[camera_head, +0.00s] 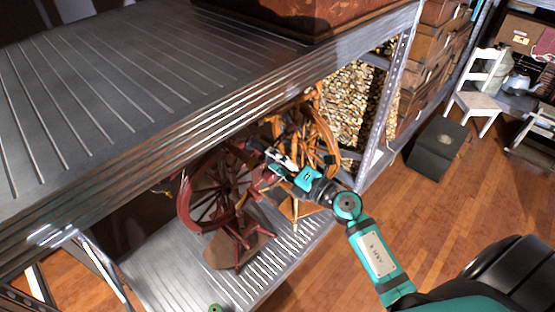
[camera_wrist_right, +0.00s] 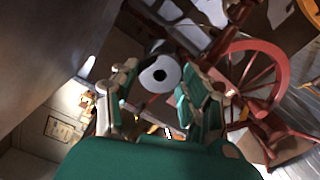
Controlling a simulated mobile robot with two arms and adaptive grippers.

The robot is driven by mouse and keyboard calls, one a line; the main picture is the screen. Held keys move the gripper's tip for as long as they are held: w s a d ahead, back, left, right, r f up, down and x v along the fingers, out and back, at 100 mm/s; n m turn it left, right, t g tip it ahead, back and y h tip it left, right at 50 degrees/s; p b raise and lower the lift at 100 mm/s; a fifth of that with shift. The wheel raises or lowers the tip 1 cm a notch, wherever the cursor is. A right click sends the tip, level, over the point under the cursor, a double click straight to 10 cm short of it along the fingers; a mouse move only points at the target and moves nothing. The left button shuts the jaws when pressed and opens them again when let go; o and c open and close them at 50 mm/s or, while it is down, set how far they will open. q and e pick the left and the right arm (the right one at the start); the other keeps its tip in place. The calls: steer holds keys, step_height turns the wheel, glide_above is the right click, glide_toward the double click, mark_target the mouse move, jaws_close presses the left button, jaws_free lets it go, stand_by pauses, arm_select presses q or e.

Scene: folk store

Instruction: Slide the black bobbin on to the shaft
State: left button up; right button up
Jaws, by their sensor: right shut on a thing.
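My right gripper (camera_head: 277,160) reaches into the lower bay of the metal shelf, beside a dark red spinning wheel (camera_head: 184,205). In the right wrist view its fingers stand on either side of a round, pale-lit disc with a dark centre hole, which I take to be the end face of the bobbin (camera_wrist_right: 151,78). The gripper is shut on it. The red wheel also shows in the right wrist view (camera_wrist_right: 281,68), right of the bobbin. I cannot clearly make out the shaft or tell whether the bobbin touches it. My left gripper is not in view.
A lighter orange-wood spinning wheel (camera_head: 328,137) stands close behind my right gripper. The ribbed shelf top (camera_head: 130,85) overhangs the bay, and a metal post (camera_head: 387,120) stands to the right. Wooden floor (camera_head: 400,215) lies open beyond, with a dark box (camera_head: 437,147).

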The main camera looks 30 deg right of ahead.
mark_target(260, 147)
steer(key=x, duration=0.2)
steer(key=shift+w+a, duration=0.15)
steer(key=shift+w, duration=0.05)
steer(key=shift+w+a, duration=0.1)
steer(key=shift+w, duration=0.05)
steer(key=shift+w+a, duration=0.15)
steer(key=shift+w, duration=0.2)
steer(key=shift+p, duration=0.4)
steer(key=shift+w, duration=0.1)
stand_by(0.3)
steer(key=shift+x, duration=5.05)
